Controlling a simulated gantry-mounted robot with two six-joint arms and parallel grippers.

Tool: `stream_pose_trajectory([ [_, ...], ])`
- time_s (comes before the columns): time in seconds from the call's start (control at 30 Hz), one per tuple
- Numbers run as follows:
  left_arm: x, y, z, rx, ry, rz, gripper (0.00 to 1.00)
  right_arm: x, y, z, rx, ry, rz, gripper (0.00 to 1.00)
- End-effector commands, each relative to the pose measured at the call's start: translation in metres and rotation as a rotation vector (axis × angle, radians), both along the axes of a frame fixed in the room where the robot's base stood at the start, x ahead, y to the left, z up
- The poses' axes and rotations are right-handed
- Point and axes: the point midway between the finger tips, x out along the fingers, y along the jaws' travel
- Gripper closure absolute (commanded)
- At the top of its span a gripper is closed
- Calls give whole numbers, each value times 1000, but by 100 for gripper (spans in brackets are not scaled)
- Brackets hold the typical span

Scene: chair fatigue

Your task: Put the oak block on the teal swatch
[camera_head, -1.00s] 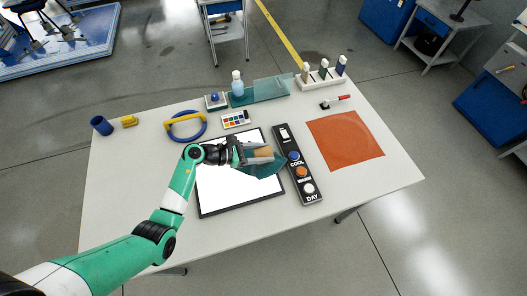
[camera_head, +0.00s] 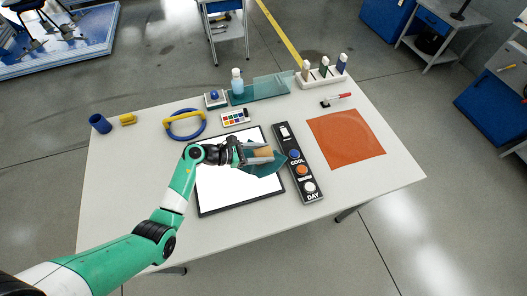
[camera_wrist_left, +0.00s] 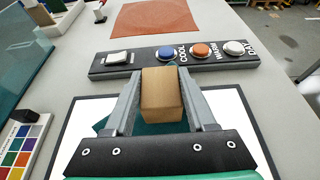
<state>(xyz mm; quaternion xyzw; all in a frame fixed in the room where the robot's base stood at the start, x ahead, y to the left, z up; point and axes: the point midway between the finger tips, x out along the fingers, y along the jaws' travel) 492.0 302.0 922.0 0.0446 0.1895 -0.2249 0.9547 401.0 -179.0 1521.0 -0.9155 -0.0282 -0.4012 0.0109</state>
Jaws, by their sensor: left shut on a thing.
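The oak block (camera_head: 264,152) is a light brown wooden block. My left gripper (camera_head: 262,153) is shut on it over the white panel; in the left wrist view the block (camera_wrist_left: 161,95) sits between the two grey fingers. The teal swatch (camera_head: 262,170) lies on the white panel, directly below the block in the head view and partly hidden by the gripper. In the left wrist view only parts of the swatch (camera_wrist_left: 151,128) show behind the block and fingers. I cannot tell whether the block touches the swatch. My right gripper is not in view.
The black-edged white panel (camera_head: 222,193) lies mid-table. A black button box (camera_head: 298,165) stands just right of it, and an orange swatch (camera_head: 345,139) lies farther right. A colour chart (camera_head: 235,118), a blue-yellow ring (camera_head: 185,125) and a bottle rack (camera_head: 322,78) are behind.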

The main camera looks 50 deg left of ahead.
Motion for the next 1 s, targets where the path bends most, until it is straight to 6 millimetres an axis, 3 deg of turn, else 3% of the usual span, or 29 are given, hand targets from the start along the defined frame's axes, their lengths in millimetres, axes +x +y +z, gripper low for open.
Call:
stream_pose_trajectory([
  [0.37,0,0,-1,0,-1,0,100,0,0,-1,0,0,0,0],
  [0.4,0,0,-1,0,-1,0,41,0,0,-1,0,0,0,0],
  [0.57,0,0,-1,0,0,0,12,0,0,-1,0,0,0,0],
  [0.87,-1,0,-1,0,0,0,9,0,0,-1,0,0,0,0],
  [1.0,-10,6,5,0,0,1,9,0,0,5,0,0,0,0],
])
